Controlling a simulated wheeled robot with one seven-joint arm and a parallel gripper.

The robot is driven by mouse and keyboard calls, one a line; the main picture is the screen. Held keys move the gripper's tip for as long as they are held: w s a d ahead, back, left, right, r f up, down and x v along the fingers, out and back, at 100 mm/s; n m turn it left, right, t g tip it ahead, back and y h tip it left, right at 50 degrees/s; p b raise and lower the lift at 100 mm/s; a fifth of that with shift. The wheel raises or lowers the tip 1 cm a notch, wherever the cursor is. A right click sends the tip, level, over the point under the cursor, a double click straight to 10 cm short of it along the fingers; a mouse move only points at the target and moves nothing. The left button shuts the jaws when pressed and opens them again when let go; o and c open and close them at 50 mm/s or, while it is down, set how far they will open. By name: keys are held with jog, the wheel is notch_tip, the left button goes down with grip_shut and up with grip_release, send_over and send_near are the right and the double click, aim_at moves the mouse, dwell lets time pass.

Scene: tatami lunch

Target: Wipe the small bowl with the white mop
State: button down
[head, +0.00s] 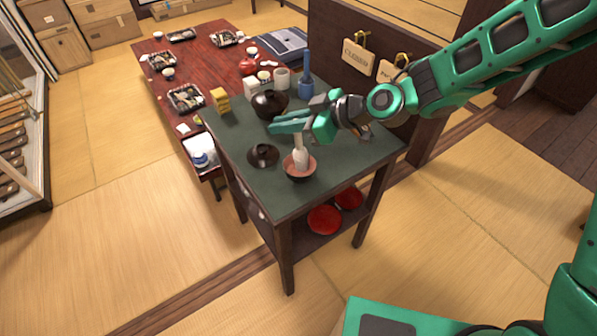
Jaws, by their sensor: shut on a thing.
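The small bowl (299,174) is reddish-brown and sits upright near the front edge of the dark green-topped side table (255,191). The white mop (302,158) stands roughly upright, with its white head down inside the bowl; whether it touches the bowl's inner wall cannot be told. My gripper (287,124) is above the bowl, shut on the mop's handle. The fingers hide the top of the handle.
A dark lid (263,155) lies left of the bowl. A dark pot (269,104), a blue bottle-like item (306,78), a cup (281,79) and yellow blocks (220,100) stand farther back. Red dishes (324,219) lie on the lower shelf. A partition (340,50) stands behind.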

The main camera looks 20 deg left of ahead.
jog(key=shift+f, duration=0.15)
jog(key=shift+s+a+r+m+t+h, duration=0.1)
jog(key=shift+m+t+h, duration=1.55)
jog(key=shift+m, duration=0.65)
jog(key=shift+s+a+r+m+t+h, duration=0.1)
jog(key=shift+m+t+h, duration=1.55)
jog(key=shift+m, duration=0.65)
jog(key=shift+s+a+m+t+h, duration=0.1)
jog(key=shift+m+t+h, duration=1.3)
jog(key=shift+m+t, duration=0.65)
jog(key=shift+g, duration=0.25)
jog(key=shift+s+d+f+n+g+y, duration=0.1)
jog(key=shift+d+n+g+y, duration=0.15)
jog(key=shift+n+g+y, duration=1.7)
jog(key=shift+w+d+n+g+y, duration=0.1)
jog(key=shift+d+n+g+y, duration=0.1)
jog(key=shift+n+g+y, duration=1.7)
jog(key=shift+s+d+f+n+g+y, duration=0.2)
jog(key=shift+n+g+y, duration=0.85)
jog(key=shift+n, duration=1.75)
jog(key=shift+r+h, duration=0.1)
jog(key=shift+h, duration=0.2)
